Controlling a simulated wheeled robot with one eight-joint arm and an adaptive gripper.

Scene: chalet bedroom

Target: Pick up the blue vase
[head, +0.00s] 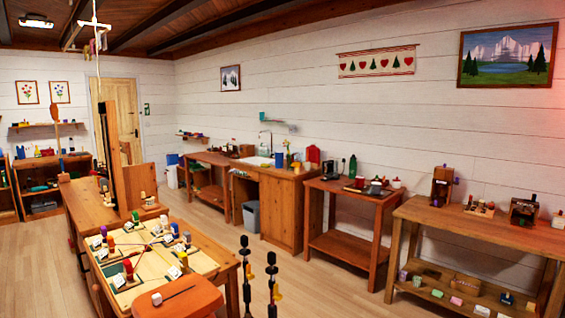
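No shape is clear enough to be called the blue vase with certainty. A small blue object (279,160) stands on the wooden sink counter (284,172) along the right wall, and its form is too small to make out. Another blue item (173,159) shows by the far wall, also too small to tell. My gripper is not seen in the head view.
A work table (232,262) with several pegs and cards is near left, with an orange-brown stool-like top (178,298) before it. A side table (385,191) and workbench (470,230) line the right; floor (335,290) is open between.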

